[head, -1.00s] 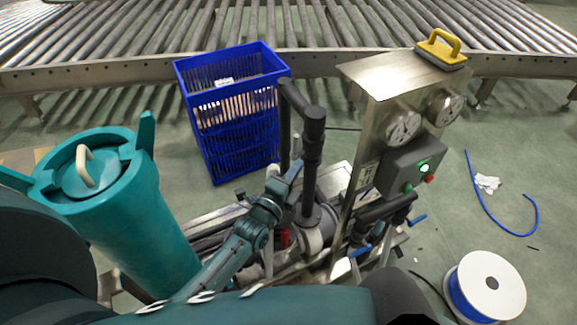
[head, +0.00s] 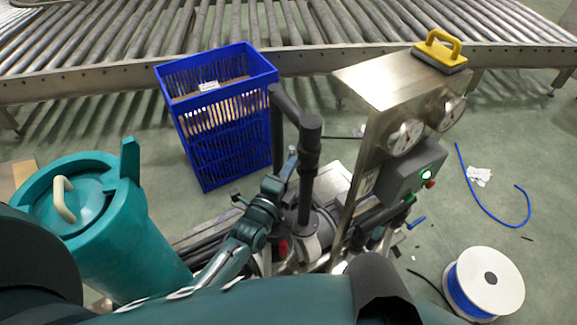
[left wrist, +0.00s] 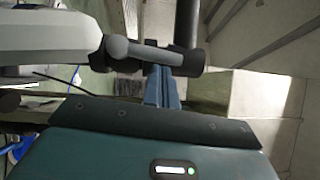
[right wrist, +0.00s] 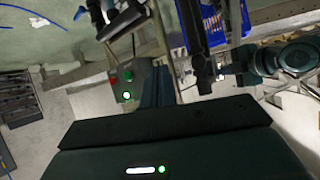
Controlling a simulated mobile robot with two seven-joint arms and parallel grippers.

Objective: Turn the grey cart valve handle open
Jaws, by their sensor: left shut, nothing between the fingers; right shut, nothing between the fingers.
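A grey lever with a rounded end (left wrist: 132,50) lies across the tips of my left gripper in the left wrist view, beside a dark pipe; it looks like the valve handle. I cannot tell whether they touch. My left gripper (left wrist: 158,72) is shut with nothing between its fingers. In the head view the left gripper (head: 289,166) is beside the black upright pipe (head: 306,170) of the cart. My right gripper (right wrist: 158,80) is shut and empty in the right wrist view, close to the panel's control box (right wrist: 126,88). It is hidden in the head view.
A steel panel (head: 385,85) with gauges stands right of the pipe, a yellow-handled block (head: 440,55) on top. A blue crate (head: 222,140) stands behind, a teal canister (head: 110,225) at left. A cable spool (head: 484,283) and blue hose (head: 490,207) lie on the right floor.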

